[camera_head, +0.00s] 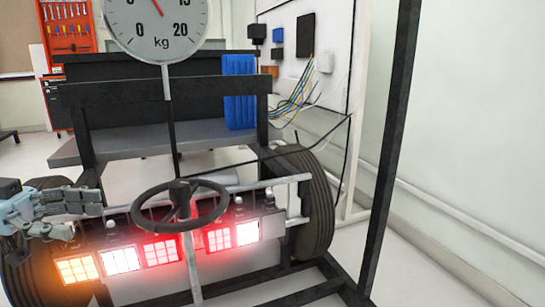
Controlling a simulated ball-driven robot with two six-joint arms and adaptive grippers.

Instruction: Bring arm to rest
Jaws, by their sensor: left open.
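My left gripper (95,215) comes in from the left edge, with its fingers spread open and nothing between them. It is left of the black steering wheel (180,205) and apart from it. The gripper is above the glowing orange lamp (77,269) and in front of the left tyre. My right arm and gripper do not show in this view.
The chassis rig carries several lit lamps, including a red one (161,251), and a right tyre (305,205). A dial scale (157,28) stands above it. A blue canister (239,92) is on the bench. A black post (391,140) rises at the right.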

